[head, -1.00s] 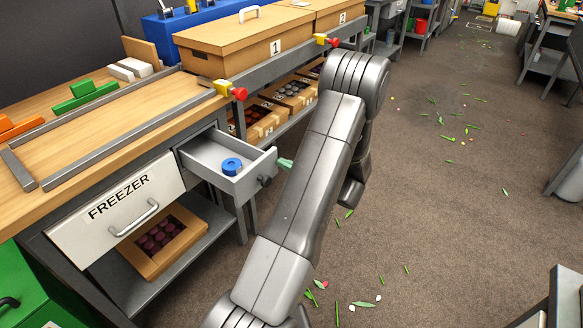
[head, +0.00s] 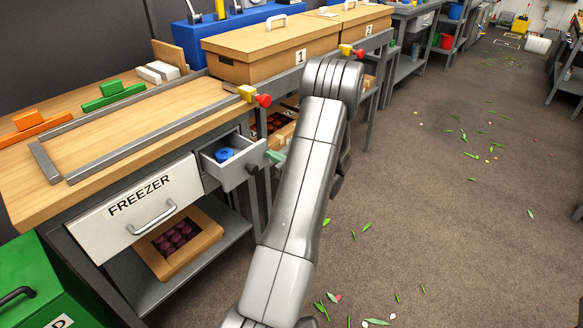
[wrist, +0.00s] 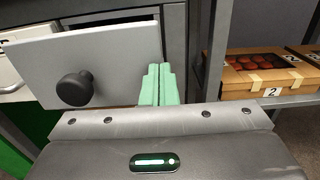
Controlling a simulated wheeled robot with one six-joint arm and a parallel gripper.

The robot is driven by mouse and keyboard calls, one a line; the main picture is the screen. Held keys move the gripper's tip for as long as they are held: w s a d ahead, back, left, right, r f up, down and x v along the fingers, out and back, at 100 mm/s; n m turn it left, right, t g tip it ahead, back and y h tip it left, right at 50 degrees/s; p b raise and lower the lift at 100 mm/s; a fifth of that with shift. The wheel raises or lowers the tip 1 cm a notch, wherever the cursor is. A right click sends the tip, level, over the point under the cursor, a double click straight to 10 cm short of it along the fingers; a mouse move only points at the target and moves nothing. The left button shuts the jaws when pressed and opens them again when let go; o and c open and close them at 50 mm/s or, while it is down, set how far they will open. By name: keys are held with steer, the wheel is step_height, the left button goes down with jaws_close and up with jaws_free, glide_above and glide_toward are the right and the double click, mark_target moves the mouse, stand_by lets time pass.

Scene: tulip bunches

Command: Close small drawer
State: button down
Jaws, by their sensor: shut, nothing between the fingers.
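The small drawer (head: 240,172) is grey with a dark round knob and sits right of the white freezer drawer. It is part-way open, and a blue round item (head: 225,154) lies inside. In the wrist view the drawer front (wrist: 100,62) fills the upper left, with its black knob (wrist: 75,89) left of my fingers. My gripper (wrist: 160,86) is shut and empty, its green fingertips at the right edge of the drawer front. They look to be against or very close to it; exact contact cannot be told. In the head view the green tips (head: 275,157) show beside the drawer.
The freezer drawer (head: 123,208) with its bar handle is shut. A cardboard box marked 1 (head: 262,62) stands on the bench above. A box marked 2 (wrist: 262,78) sits on a lower shelf at right. The floor at right is open, with scattered leaves.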

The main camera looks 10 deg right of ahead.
steer(key=b+x, duration=0.1)
steer(key=x, duration=1)
steer(key=shift+w+a+b, duration=0.15)
steer(key=shift+b, duration=0.15)
steer(key=shift+r, duration=0.15)
steer(key=shift+w+r, duration=0.1)
glide_toward(250, 142)
steer(key=d+f, duration=0.2)
steer(key=shift+w+d+f, duration=0.1)
steer(key=shift+d+f, duration=0.15)
steer(key=shift+f, duration=0.1)
